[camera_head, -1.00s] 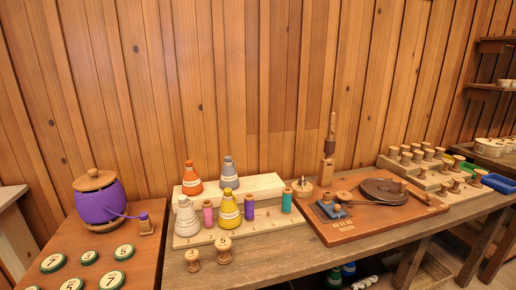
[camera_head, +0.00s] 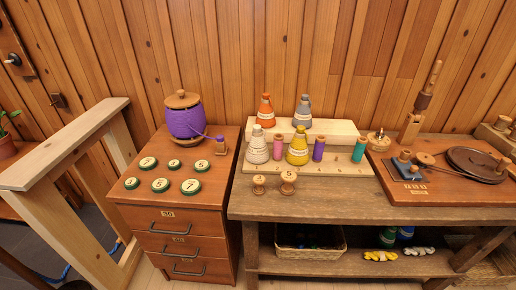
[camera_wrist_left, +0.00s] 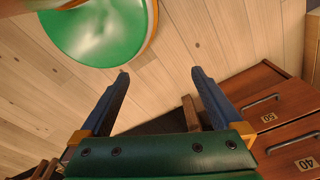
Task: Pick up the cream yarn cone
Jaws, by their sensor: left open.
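The cream yarn cone (camera_head: 257,147) stands upright at the front left of the stepped wooden rack (camera_head: 342,167) on the workbench. It has a pale label band, and a pink spool (camera_head: 278,147) stands just to its right. Neither gripper shows in the head view. In the left wrist view my left gripper (camera_wrist_left: 158,75) is open and empty, with its two dark blue fingers apart above the plank floor. The cone does not show in the wrist view, so the gripper is away from it. My right gripper is not in view.
A yellow cone (camera_head: 297,148) stands right of the pink spool. Orange (camera_head: 265,111) and grey (camera_head: 302,111) cones stand behind. Two wooden spools (camera_head: 288,182) stand in front. A drawer cabinet (camera_head: 178,221) with a purple jar (camera_head: 184,121) is at left. A green round thing (camera_wrist_left: 100,30) shows in the wrist view.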

